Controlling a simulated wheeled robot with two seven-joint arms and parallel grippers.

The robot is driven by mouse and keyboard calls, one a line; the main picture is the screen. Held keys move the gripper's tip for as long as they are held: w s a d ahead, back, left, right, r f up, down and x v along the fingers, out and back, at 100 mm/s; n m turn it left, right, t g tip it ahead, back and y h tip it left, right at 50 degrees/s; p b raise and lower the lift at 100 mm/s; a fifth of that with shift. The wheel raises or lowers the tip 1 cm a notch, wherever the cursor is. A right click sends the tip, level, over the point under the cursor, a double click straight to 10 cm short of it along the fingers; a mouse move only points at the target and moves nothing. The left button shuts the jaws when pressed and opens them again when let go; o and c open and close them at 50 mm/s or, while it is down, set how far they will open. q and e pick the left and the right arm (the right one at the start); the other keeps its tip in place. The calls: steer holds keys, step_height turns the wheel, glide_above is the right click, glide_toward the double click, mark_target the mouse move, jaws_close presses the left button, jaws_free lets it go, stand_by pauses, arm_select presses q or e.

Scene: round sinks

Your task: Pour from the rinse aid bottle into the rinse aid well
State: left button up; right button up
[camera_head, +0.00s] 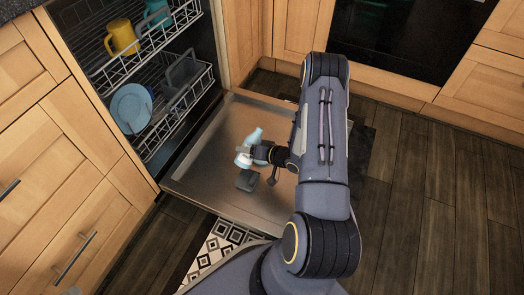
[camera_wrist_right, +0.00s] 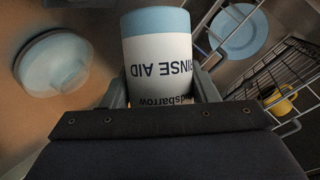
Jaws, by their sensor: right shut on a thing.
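The rinse aid bottle (camera_head: 254,136) is light blue and white and is held above the open dishwasher door. In the right wrist view its white label (camera_wrist_right: 160,62) reads RINSE AID upside down, with a light blue band at the top. My right gripper (camera_head: 258,154) is shut on the bottle, with a finger on each side of it. A small dark grey block (camera_head: 247,180) sits on the door just below the bottle; it may be the rinse aid well, but its opening cannot be made out. My left gripper is not in view.
The dishwasher door (camera_head: 205,175) lies open. Racks at the left hold a yellow mug (camera_head: 121,37), a teal mug (camera_head: 157,13) and a blue plate (camera_head: 131,107). A patterned mat (camera_head: 222,240) lies on the floor. Wooden cabinets stand on both sides.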

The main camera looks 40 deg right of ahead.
steer(key=shift+s+a+f+m+y, duration=0.1)
steer(key=shift+a+f+m+y, duration=0.15)
steer(key=shift+m+y, duration=0.2)
steer(key=shift+a+f+m+y, duration=0.15)
steer(key=shift+a+m+y, duration=0.2)
steer(key=shift+m, duration=0.2)
stand_by(3.3)
steer(key=shift+a+f+m+y, duration=0.2)
steer(key=shift+f+m+y, duration=0.25)
steer(key=shift+m+y, duration=0.3)
stand_by(3.0)
